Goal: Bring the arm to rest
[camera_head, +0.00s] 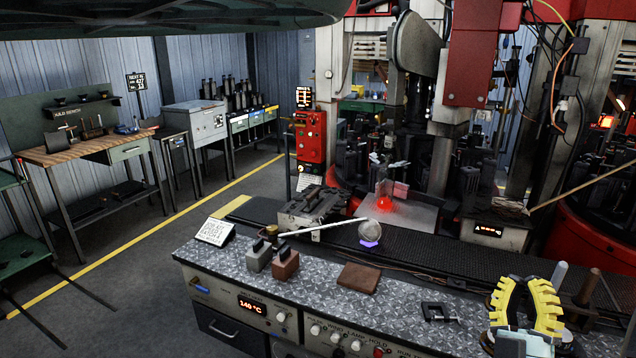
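My gripper (527,284) is at the lower right, with yellow and black ribbed fingers pointing up from a pale base. It stands in front of the right end of the metal-topped bench. The fingers bow outward with a dark gap between them. Most of my arm is out of view.
The bench (325,275) holds two small blocks (272,258), a brown plate (358,277), a black clamp-like piece (438,311) and a sign (215,231). A grey ball (370,233) sits behind. Red machinery (475,55) fills the back right.

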